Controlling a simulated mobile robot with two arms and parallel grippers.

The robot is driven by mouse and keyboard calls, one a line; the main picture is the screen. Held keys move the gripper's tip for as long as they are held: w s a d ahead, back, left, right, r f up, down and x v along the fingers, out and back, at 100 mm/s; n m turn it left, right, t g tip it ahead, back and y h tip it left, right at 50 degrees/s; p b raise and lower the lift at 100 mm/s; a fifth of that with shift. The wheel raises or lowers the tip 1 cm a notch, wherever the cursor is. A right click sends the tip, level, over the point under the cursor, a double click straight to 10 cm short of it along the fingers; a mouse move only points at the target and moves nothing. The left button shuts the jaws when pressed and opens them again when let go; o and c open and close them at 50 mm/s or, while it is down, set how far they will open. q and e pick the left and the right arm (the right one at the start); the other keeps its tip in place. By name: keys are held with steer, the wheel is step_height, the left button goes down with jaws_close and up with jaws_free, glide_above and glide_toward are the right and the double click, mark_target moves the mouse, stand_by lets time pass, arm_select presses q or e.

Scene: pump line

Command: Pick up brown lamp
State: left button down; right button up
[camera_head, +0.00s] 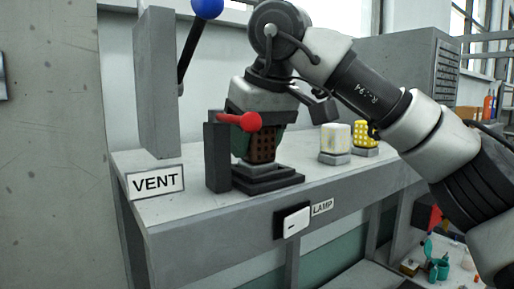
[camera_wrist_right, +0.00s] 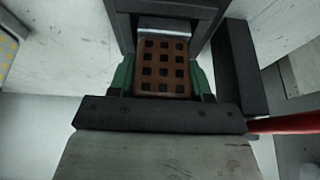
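The brown lamp (camera_head: 262,149) is a block with a grid of dark square holes, upright on a dark stepped base (camera_head: 268,180) on the grey bench. It also shows in the right wrist view (camera_wrist_right: 163,68). My right gripper (camera_head: 261,145) comes down from above with its green fingers on both sides of the lamp. In the right wrist view the fingers (camera_wrist_right: 163,80) lie against the lamp's sides with no clear gap, so it looks shut on the lamp. The lamp's top is hidden by the gripper. My left gripper is not in view.
A dark post (camera_head: 217,157) with a red lever (camera_head: 240,121) stands close left of the lamp. A white lamp (camera_head: 335,140) and a yellow lamp (camera_head: 364,135) stand to the right. A white switch (camera_head: 292,222) is on the bench front; a blue-knobbed lever (camera_head: 207,6) is above left.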

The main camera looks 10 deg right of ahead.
steer(key=shift+d, duration=0.1)
steer(key=shift+c, duration=1)
steer(key=shift+r, duration=0.15)
